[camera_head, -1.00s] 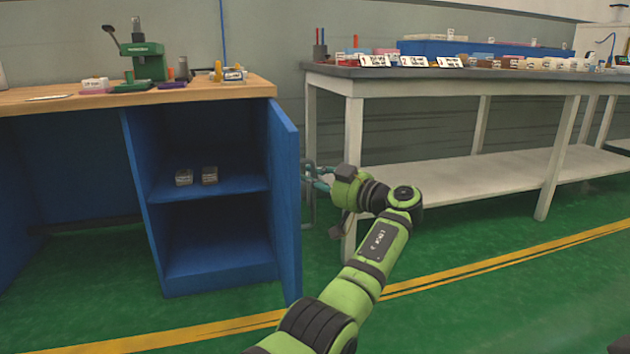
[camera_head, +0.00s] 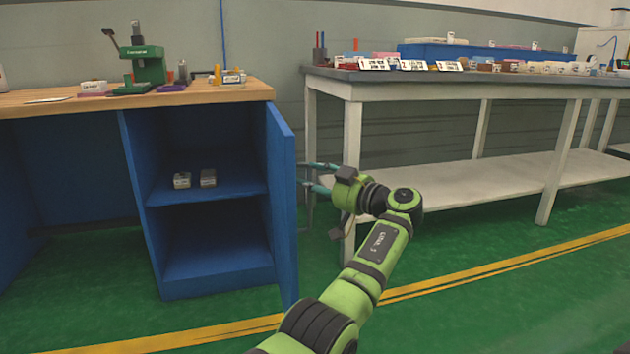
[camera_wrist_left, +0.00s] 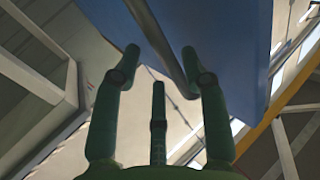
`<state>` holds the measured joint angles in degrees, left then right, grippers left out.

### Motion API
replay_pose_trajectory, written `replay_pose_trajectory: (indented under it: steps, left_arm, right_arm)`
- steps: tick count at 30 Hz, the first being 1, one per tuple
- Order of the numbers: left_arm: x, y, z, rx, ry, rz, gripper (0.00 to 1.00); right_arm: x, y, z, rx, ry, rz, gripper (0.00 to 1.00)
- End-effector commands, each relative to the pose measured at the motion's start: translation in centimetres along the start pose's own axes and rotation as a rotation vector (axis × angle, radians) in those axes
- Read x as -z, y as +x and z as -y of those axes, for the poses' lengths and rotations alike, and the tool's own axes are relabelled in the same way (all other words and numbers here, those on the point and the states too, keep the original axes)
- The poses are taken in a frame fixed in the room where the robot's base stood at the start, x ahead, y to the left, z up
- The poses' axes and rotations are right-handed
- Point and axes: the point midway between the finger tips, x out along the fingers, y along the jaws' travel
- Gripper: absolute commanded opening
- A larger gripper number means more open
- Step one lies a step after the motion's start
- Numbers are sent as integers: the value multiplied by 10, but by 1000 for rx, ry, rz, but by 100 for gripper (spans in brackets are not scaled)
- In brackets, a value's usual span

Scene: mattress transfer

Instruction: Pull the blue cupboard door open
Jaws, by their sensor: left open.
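The blue cupboard door (camera_head: 283,200) stands wide open at the right side of the blue cupboard (camera_head: 220,284), swung out toward me. In the left wrist view the door's blue face (camera_wrist_left: 240,50) fills the upper middle. A grey bar handle (camera_wrist_left: 165,48) runs along it. My left gripper (camera_head: 308,177) is open beside the door's outer face. In the left wrist view my left gripper's green fingers (camera_wrist_left: 161,62) are spread, with the handle bar passing between the outer fingertips. I cannot tell whether they touch it. My right gripper is not in view.
Two small grey items (camera_head: 182,180) lie on the cupboard's inner shelf. A wooden worktop (camera_head: 150,97) with a green press (camera_head: 146,64) is above it. A grey table (camera_head: 430,74) loaded with small boxes stands to the right, behind my arm. Green floor lies clear in front.

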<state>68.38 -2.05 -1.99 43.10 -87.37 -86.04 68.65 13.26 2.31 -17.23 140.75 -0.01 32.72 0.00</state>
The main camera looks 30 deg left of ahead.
Motion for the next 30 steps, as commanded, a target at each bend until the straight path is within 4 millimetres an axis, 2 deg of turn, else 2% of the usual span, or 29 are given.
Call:
replay_pose_trajectory:
  steps: [4, 8, 15, 21, 25, 30]
  left_arm:
    - [-1, -4, 0, -1, 1, 1, 44]
    - [-1, -20, -1, -4, 2, 0, 44]
    - [0, -71, -1, -5, 1, 1, 44]
    - [0, -105, 0, -2, 0, 0, 44]
    - [0, -116, 0, 0, 0, 0, 44]
    - [0, -120, 0, 1, 0, 0, 44]
  right_arm:
    - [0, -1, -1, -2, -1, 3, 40]
    - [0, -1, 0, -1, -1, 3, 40]
    - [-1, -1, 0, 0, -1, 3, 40]
    - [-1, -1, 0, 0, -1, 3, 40]
    - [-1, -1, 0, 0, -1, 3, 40]
    - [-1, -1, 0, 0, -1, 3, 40]
